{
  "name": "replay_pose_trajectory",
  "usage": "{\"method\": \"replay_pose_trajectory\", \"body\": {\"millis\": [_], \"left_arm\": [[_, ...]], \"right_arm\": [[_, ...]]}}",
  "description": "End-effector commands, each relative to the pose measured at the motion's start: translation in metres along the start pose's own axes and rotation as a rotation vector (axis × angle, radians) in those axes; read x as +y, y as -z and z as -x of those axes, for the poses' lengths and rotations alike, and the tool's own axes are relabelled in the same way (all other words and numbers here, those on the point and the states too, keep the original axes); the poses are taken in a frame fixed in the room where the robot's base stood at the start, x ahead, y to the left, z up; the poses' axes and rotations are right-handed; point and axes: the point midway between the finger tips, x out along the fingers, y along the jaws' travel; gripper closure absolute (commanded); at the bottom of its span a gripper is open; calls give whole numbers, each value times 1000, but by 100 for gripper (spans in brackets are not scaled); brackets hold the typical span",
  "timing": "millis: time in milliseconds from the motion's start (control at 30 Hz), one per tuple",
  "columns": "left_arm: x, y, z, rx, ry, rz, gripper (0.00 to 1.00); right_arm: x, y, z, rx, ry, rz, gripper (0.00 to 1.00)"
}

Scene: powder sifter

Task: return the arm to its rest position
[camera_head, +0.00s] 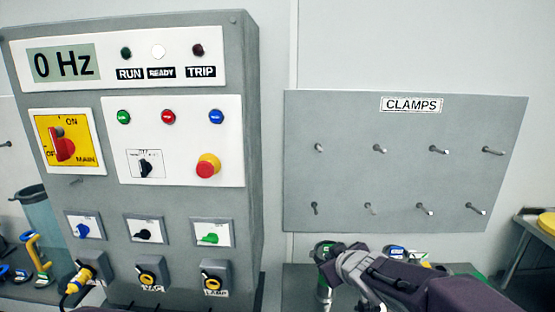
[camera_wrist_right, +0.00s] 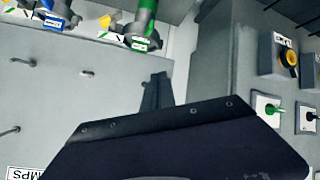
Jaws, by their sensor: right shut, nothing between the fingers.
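My right arm comes in from the lower right in the head view. Its right gripper (camera_head: 345,264) is shut and empty, in front of the wall below the clamp board and close to a green-topped item (camera_head: 325,250). I cannot tell whether they touch. In the right wrist view, a dark plate of my own arm fills the lower middle and hides much of the scene. My left gripper is not in view.
The grey control cabinet (camera_head: 250,150) stands left, showing 0 Hz, with switches and yellow-black sockets. The clamp board (camera_head: 400,180) has several bare pegs. A yellow tray (camera_head: 547,222) stands at the right edge. The space before the board's upper part is clear.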

Motion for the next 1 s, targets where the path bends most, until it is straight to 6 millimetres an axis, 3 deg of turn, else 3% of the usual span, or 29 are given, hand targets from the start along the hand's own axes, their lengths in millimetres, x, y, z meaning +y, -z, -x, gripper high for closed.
{"method": "replay_pose_trajectory", "body": {"millis": [33,100,200,333,400,500,1000], "left_arm": [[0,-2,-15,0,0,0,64],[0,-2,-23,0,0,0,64],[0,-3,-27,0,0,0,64],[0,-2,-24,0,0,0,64],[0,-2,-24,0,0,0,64],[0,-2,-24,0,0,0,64],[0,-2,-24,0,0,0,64]], "right_arm": [[-4,-53,-7,-103,-6,-75,100],[-13,-118,-4,-256,-6,-184,100],[-38,-196,16,-472,12,-330,100],[-79,-258,54,-700,62,-461,100],[-95,-276,69,-779,86,-505,100],[-107,-286,81,-846,114,-537,100],[-108,-287,83,-855,124,-517,100]]}}
